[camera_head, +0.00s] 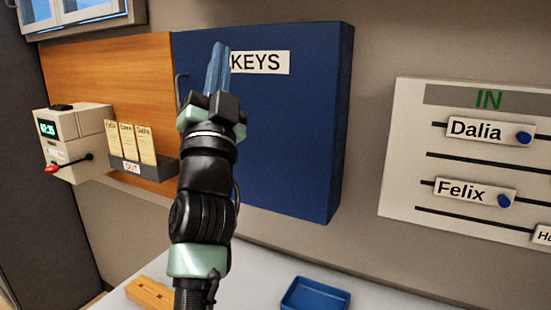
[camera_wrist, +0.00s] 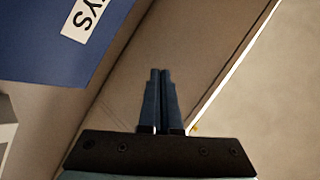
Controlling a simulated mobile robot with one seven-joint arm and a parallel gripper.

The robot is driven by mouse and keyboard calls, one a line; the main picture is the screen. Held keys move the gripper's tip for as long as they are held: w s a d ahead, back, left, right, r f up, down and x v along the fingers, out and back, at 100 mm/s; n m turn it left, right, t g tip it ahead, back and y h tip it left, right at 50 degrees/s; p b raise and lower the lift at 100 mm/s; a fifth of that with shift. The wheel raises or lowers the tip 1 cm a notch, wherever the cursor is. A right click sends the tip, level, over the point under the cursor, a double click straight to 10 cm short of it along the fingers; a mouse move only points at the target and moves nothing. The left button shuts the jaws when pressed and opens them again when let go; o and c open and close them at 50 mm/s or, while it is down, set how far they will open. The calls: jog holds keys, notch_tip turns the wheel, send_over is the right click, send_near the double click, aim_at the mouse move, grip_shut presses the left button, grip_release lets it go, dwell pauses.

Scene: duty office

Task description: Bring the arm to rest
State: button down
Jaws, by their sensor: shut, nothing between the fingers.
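My gripper (camera_head: 218,68) is raised in front of the left part of the blue key cabinet (camera_head: 290,140) in the head view. Its blue fingers point up and are closed together with nothing between them. In the wrist view my gripper (camera_wrist: 160,75) also shows with its two fingers side by side. The cabinet (camera_wrist: 40,50) is at the upper left there, apart from the fingertips in that picture. My arm hides part of the cabinet's front and left edge in the head view.
A time clock (camera_head: 75,140) with a red-knobbed lever and a card rack (camera_head: 145,168) marked OUT are on the left. An IN board (camera_head: 450,165) hangs at right. Below, a pale desk (camera_head: 250,270) holds a blue tray (camera_head: 316,295) and a wooden block (camera_head: 150,293).

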jog(key=s+d+r+n, duration=0.2)
jog(key=s, duration=0.5)
jog(key=s+d+r+n+p, duration=0.1)
jog(key=s+d+n, duration=0.2)
jog(key=s, duration=0.5)
jog(key=s+d+r+n+p, duration=0.1)
jog(key=s+d+r+n, duration=0.1)
jog(key=s, duration=0.6)
jog(key=shift+d+r+n, duration=0.3)
jog(key=shift+d+n, duration=0.2)
